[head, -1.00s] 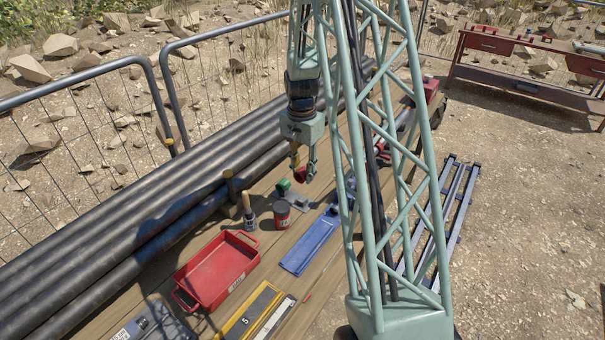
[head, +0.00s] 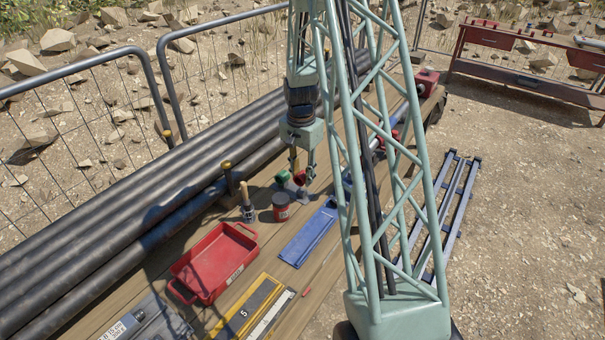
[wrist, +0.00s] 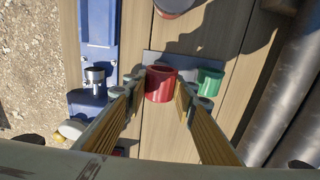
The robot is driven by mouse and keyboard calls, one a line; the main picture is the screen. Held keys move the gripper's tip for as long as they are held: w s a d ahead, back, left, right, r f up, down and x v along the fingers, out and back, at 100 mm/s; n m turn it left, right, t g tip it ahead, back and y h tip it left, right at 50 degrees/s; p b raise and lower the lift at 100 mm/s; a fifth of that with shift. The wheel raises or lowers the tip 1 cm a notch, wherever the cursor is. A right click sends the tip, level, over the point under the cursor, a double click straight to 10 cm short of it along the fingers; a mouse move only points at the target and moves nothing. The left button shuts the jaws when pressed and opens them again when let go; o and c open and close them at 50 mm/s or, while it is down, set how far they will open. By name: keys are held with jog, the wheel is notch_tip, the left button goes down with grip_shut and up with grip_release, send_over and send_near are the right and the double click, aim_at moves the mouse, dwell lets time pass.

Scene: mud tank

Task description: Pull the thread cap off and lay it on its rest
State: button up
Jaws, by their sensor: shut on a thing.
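The red thread cap (wrist: 160,84) sits between the fingertips of my gripper (wrist: 160,97) in the wrist view, and my gripper is shut on it. The red cap also shows in the head view (head: 300,178), low under the gripper. A grey plate (wrist: 152,60), which looks like the rest, lies on the planks below it. A green cap (wrist: 210,82) stands on the right part of this plate, close to the red one. I cannot tell whether the red cap touches the plate.
A blue tray (head: 308,236) lies in front. A red can (head: 281,206) and a wooden-handled brush (head: 247,205) stand close by. A red tray (head: 213,265) is further left. Dark pipes (head: 130,205) line the left edge. A metal clamp (wrist: 97,75) shows near the blue tray.

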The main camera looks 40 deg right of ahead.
aim_at(302, 184)
jog(key=shift+f+b, duration=0.8)
jog(key=shift+f, duration=0.65)
jog(key=shift+f+b, duration=0.5)
jog(key=shift+b, duration=0.1)
dwell(0.5)
jog(key=o, duration=0.8)
jog(key=shift+r, duration=0.1)
jog(key=shift+a+r, duration=0.2)
jog(key=shift+r, duration=5.7)
